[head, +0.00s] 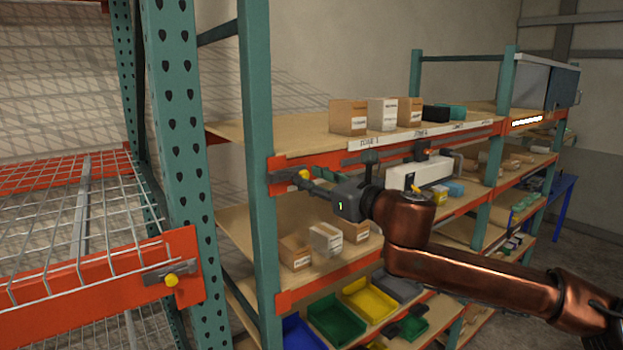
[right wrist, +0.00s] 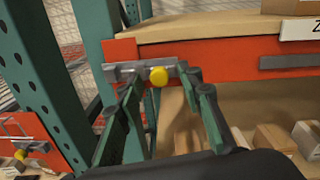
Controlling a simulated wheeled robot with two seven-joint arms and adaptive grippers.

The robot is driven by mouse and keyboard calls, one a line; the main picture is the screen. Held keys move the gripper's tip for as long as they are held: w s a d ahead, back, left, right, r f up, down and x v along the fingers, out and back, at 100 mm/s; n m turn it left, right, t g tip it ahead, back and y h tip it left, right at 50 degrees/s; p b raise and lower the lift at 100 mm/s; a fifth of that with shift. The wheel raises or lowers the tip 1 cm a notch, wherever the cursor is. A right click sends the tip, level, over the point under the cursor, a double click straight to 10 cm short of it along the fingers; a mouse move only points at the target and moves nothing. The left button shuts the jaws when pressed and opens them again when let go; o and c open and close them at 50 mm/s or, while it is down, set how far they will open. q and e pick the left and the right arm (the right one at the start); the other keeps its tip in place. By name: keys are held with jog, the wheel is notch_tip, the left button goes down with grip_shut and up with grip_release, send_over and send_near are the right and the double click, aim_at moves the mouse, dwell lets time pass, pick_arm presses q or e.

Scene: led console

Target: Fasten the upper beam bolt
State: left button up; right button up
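The upper beam bolt (head: 303,174) has a yellow head and sits on a grey bracket (right wrist: 125,71) at the left end of an orange shelf beam. In the right wrist view the yellow bolt head (right wrist: 158,76) shows between the fingertips. My right gripper (head: 308,183) points left at the bolt, with its fingers close to it. In the right wrist view my right gripper (right wrist: 160,80) is open, one finger on each side of the bolt. Contact cannot be told. A second yellow bolt (head: 171,280) is on the lower left beam. My left gripper is not in view.
A green upright (head: 258,150) stands just left of the upper bolt. Boxes (head: 382,114) stand on the shelf above, and more boxes (head: 325,238) below my gripper. Coloured bins (head: 369,301) fill a lower shelf. A wire-mesh rack (head: 70,220) is at left.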

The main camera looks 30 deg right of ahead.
grip_shut()
dwell(0.4)
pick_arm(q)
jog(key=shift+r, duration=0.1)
